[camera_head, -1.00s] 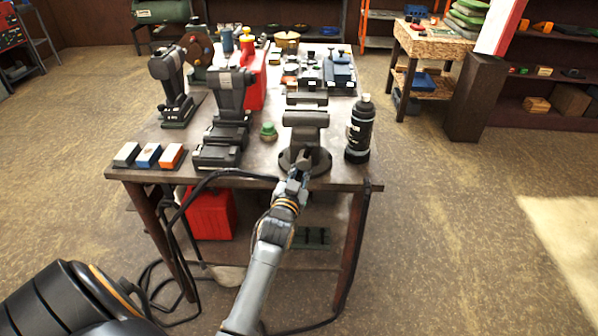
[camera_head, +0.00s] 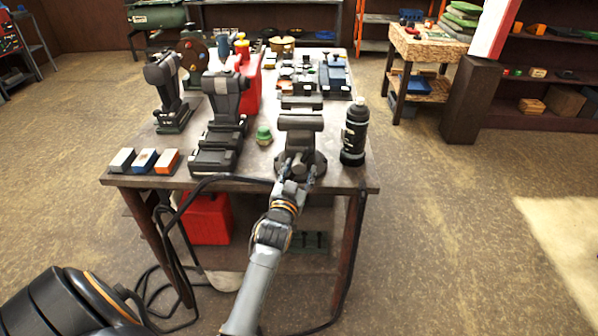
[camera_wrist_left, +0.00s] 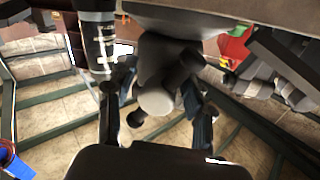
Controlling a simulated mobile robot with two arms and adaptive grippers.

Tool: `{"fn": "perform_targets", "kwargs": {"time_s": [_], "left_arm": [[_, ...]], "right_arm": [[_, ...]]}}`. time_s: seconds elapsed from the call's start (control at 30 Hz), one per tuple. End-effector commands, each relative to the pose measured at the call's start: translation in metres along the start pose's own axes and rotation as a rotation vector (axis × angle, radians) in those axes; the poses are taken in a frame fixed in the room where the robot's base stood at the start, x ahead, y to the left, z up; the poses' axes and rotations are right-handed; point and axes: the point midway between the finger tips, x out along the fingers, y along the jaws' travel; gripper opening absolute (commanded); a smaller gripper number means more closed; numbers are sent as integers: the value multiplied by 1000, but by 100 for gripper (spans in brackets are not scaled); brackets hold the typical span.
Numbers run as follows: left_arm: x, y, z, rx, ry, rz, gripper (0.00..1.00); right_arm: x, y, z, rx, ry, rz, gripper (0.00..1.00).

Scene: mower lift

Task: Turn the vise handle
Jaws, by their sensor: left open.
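The dark grey vise (camera_head: 301,124) stands on its round base near the front edge of the workbench. My left gripper (camera_head: 298,173) is at the front of the vise, low and close to the bench edge, with its fingers spread. In the left wrist view the open fingers (camera_wrist_left: 157,115) stand on either side of the rounded screw end (camera_wrist_left: 157,99). The dark handle bar (camera_wrist_left: 137,117) crosses there at a slant, with a knobbed end between the fingers. I cannot tell whether a finger touches it. In the head view the gripper mostly hides the handle. My right gripper is out of view.
A black bottle (camera_head: 355,133) stands just right of the vise. A small green object (camera_head: 264,136) and a dark machine (camera_head: 222,125) are to its left. Three small blocks (camera_head: 144,160) lie at the front left. A black cable (camera_head: 362,215) hangs over the bench front.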

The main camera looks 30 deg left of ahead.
Motion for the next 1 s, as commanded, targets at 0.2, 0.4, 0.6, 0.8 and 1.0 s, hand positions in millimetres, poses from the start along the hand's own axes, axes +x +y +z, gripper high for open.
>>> {"fn": "perform_targets", "kwargs": {"time_s": [0.2, 0.4, 0.6, 0.8, 1.0], "left_arm": [[-15, 1, 3, 0, -6, 1, 52], [-49, 2, 2, 0, -3, 2, 52], [-71, 2, -1, 1, 1, 2, 52], [-75, 2, -1, 1, 2, 2, 52], [-75, 3, -1, 6, 3, 2, 38]], "right_arm": [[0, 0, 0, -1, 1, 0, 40], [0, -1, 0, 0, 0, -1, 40], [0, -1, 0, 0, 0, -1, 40], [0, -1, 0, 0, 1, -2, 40], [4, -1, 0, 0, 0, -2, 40]]}}
